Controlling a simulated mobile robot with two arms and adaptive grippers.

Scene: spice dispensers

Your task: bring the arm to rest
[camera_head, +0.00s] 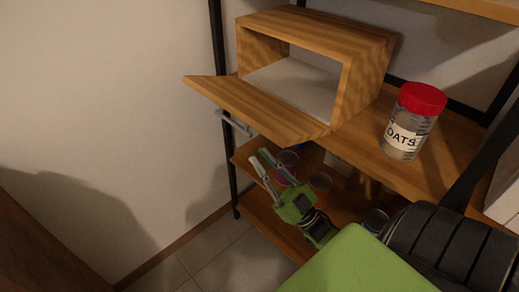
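My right gripper (262,157) shows in the head view, in front of the lower shelf and below the box's lowered door. Its two fingers point up and to the left with a gap between them. It looks open, with nothing held. Small round jars stand behind it, one dark-topped (288,158) and one with a grey top (320,181); the gripper partly hides them. My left gripper is not in view.
A wooden box (364,82) stands on the upper shelf, its door (262,110) hanging open with a metal handle (233,122). A red-lidded oats jar (408,120) stands right of it. Dark shelf posts (222,70) are close. Floor (215,257) at lower left is clear.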

